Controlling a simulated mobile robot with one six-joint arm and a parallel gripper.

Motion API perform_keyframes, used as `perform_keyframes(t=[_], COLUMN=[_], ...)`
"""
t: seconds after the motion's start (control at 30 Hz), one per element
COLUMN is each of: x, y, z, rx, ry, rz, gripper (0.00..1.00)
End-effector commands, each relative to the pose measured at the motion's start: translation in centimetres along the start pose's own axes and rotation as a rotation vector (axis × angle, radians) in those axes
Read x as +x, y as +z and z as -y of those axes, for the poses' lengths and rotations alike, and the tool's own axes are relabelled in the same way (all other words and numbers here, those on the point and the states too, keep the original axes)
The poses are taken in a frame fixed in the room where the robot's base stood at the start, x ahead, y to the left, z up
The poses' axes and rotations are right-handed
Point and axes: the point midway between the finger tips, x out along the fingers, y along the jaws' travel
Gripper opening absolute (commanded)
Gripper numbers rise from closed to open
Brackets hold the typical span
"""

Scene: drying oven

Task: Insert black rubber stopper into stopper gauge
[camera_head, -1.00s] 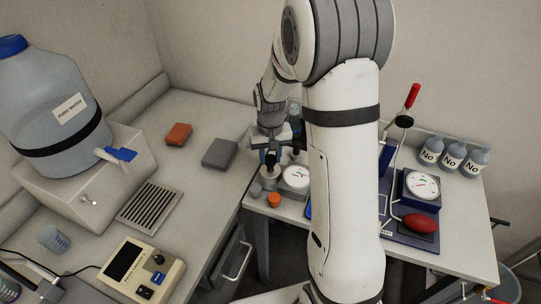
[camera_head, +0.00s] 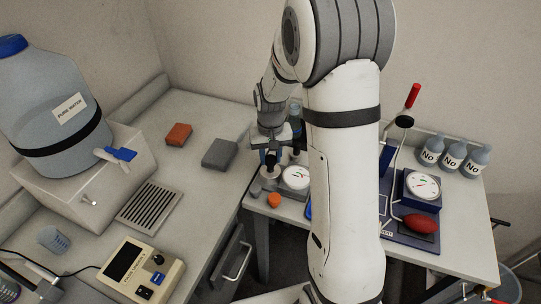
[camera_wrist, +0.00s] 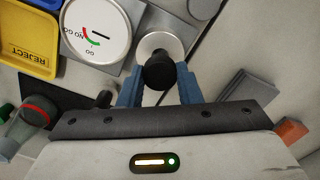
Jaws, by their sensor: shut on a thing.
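The black rubber stopper (camera_wrist: 159,74) is between the two blue fingers of my gripper (camera_wrist: 158,88) in the wrist view. My gripper is shut on it. The stopper gauge has a white dial (camera_wrist: 95,28) marked GO and NO GO, and a pale round seat (camera_wrist: 148,43) beside it. The stopper overlaps the near part of this seat in the wrist view; I cannot tell whether it touches or enters it. In the head view, my gripper (camera_head: 270,161) points down just left of the gauge dial (camera_head: 296,176), and the stopper is hard to make out.
A yellow REJECT tray (camera_wrist: 28,42) lies beside the gauge. An orange stopper (camera_head: 274,200) and a grey stopper (camera_head: 256,190) stand at the bench's front edge. A grey block (camera_head: 220,153) and an orange block (camera_head: 179,134) lie to the left. My arm hides the bench's middle.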

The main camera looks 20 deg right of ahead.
Motion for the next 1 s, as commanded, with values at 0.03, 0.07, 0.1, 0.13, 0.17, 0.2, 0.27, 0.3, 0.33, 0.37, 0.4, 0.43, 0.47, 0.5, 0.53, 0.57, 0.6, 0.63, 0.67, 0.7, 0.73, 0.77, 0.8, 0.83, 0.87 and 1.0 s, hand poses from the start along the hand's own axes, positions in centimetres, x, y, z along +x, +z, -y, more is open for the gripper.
perform_keyframes(t=[0.03,0.07,0.1,0.13,0.17,0.2,0.27,0.3,0.33,0.37,0.4,0.43,0.47,0.5,0.53,0.57,0.6,0.63,0.67,0.7,0.73,0.77,0.8,0.83,0.87,1.0], x=[0.0,0.1,0.0,0.0,0.0,0.0,0.0,0.0,0.0,0.0,0.1,0.1,0.2,0.2,0.3,0.4,0.5,0.5,0.6,0.7,0.7,0.8,0.9,0.9,1.0,1.3], y=[0.0,0.0,0.0,0.0,0.0,0.0,0.0,0.0,0.0,0.0,0.0,0.0,0.0,0.0,0.0,0.0,0.0,0.0,0.0,0.0,0.0,0.0,0.0,0.0,0.0,0.0], z=[0.0,0.0,0.0,0.0,0.0,0.0,0.0,0.0,0.0,0.0,0.0,0.0,0.0,0.0,0.0,0.0,0.0,0.0,0.0,0.0,0.0,0.0,0.0,0.0,0.0,0.0], rx=[0.0,0.0,0.0,0.0,0.0,0.0,0.0,0.0,0.0,0.0,0.0,0.0,0.0,0.0,0.0,0.0,0.0,0.0,0.0,0.0,0.0,0.0,0.0,0.0,0.0,0.0], ry=[0.0,0.0,0.0,0.0,0.0,0.0,0.0,0.0,0.0,0.0,0.0,0.0,0.0,0.0,0.0,0.0,0.0,0.0,0.0,0.0,0.0,0.0,0.0,0.0,0.0,0.0], rz=[-0.001,-0.001,-0.001,-0.001,0.0,0.0,0.0,0.0,0.0,0.0,0.0,0.0,0.0,0.0,0.0,0.0,0.0,0.0,0.0,0.0,0.0,0.0,0.0,0.0,0.0,0.0], gripper=[0.09,0.09,0.09,0.09,0.09,0.09,0.09,0.09,0.09,0.09,0.09,0.09,0.09,0.09,0.09,0.09,0.09,0.09,0.09,0.09,0.09,0.09,0.09,0.09,0.09,0.09])
